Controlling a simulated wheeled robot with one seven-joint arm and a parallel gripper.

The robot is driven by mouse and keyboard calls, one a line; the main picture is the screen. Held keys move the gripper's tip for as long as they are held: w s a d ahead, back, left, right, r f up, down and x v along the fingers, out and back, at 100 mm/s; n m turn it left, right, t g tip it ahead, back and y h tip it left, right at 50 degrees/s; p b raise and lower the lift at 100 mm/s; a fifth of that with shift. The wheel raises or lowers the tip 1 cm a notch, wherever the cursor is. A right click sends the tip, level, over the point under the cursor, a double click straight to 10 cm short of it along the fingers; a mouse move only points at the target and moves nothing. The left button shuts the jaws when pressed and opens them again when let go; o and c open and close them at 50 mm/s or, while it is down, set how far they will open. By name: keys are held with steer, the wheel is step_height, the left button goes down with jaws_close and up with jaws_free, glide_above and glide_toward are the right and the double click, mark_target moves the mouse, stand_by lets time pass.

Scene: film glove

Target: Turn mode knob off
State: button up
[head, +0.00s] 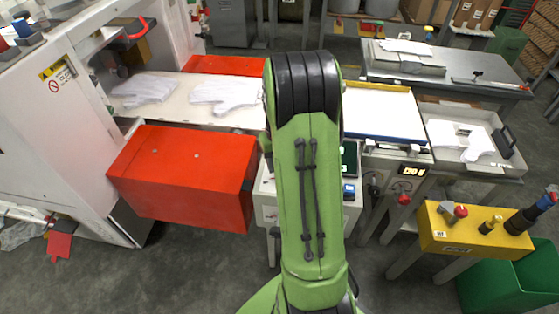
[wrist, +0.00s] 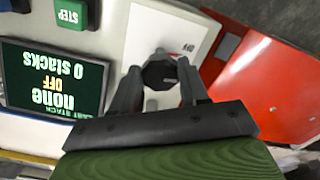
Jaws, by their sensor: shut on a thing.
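The black mode knob (wrist: 160,76) sits on a white panel (wrist: 190,24) in the wrist view, beside a small "OFF" label. My gripper (wrist: 159,69) is shut on the knob, one finger on each side of it. Left of it, a dark screen (wrist: 52,82) shows upside-down text reading "0 Stacks", "OFF" and "none". In the head view the screen (head: 349,160) shows partly beside my green arm. My arm hides the knob and my gripper there. Exactly where the knob points is hard to tell.
A green STEP button (wrist: 71,13) is near the screen. A red box (head: 180,175) stands close on the left. White gloves (head: 222,94) lie on a conveyor behind it. A yellow control box (head: 470,232) with knobs stands at the right.

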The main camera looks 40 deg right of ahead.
stand_by(0.4)
steer(key=o, duration=1.1)
steer(key=shift+c, duration=0.2)
step_height(320, 180, up, 16)
steer(key=p, duration=0.5)
steer(key=shift+f, duration=0.1)
